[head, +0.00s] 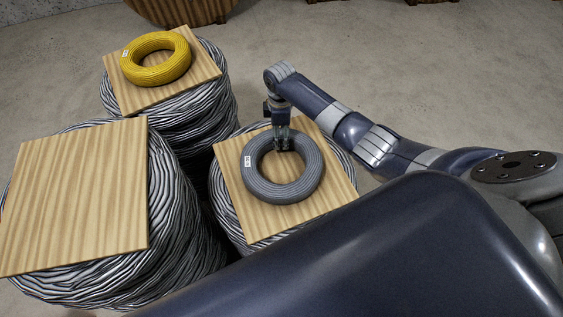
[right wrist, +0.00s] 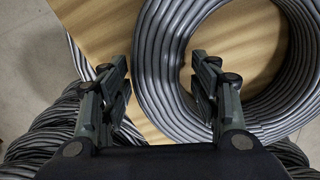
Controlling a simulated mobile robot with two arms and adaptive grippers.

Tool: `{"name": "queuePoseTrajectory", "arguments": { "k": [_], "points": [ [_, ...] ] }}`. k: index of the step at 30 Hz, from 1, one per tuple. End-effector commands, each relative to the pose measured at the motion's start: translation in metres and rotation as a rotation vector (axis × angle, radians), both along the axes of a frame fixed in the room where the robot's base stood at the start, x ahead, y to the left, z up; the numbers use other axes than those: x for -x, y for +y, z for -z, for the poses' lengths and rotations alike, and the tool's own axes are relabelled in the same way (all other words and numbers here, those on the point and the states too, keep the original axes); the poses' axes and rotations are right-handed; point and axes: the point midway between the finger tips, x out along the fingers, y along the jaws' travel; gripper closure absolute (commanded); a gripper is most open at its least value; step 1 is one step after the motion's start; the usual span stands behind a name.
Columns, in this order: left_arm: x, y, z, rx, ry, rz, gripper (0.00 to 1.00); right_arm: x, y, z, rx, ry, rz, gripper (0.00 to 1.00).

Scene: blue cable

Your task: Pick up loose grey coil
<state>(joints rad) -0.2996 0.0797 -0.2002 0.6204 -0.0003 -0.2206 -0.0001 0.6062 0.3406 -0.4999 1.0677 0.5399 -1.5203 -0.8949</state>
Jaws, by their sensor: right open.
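A grey coil (head: 256,186) with a small white label lies flat on a wooden board (head: 237,206) on top of a cable stack. My right gripper (head: 282,150) is at the far side of the coil's ring. In the right wrist view the gripper (right wrist: 160,95) is open, and one side of the grey coil (right wrist: 165,60) lies between its two fingers. The right-hand finger is over the coil's central hole, the other outside the ring. I cannot tell whether the fingers touch the coil. My left gripper is not in view.
A yellow coil (head: 157,71) lies on another wooden board (head: 190,88) at the back left. A bare wooden board (head: 80,195) tops the cable stack at the front left. Concrete floor (head: 400,70) is open behind my right arm.

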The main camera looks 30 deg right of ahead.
Motion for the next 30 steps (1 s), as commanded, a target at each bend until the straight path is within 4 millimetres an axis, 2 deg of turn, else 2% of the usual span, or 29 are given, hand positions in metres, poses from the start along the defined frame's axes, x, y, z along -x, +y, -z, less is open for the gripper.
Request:
{"name": "queuePoseTrajectory", "arguments": {
  "k": [8, 15, 16, 30],
  "points": [
    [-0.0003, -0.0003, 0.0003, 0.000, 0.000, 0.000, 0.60, 0.0001, 0.0005, 0.0037, 0.000, 0.000, -0.001, 0.43],
    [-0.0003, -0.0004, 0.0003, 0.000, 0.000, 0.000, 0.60, 0.0003, 0.0003, 0.0035, 0.000, 0.000, -0.001, 0.97],
    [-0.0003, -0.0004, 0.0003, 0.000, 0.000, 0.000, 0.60, 0.0003, 0.0003, 0.0036, 0.000, 0.001, -0.001, 1.00],
    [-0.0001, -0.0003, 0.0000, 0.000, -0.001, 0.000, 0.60, -0.0015, 0.0007, -0.0023, -0.003, -0.004, -0.001, 1.00]
  ]
}}
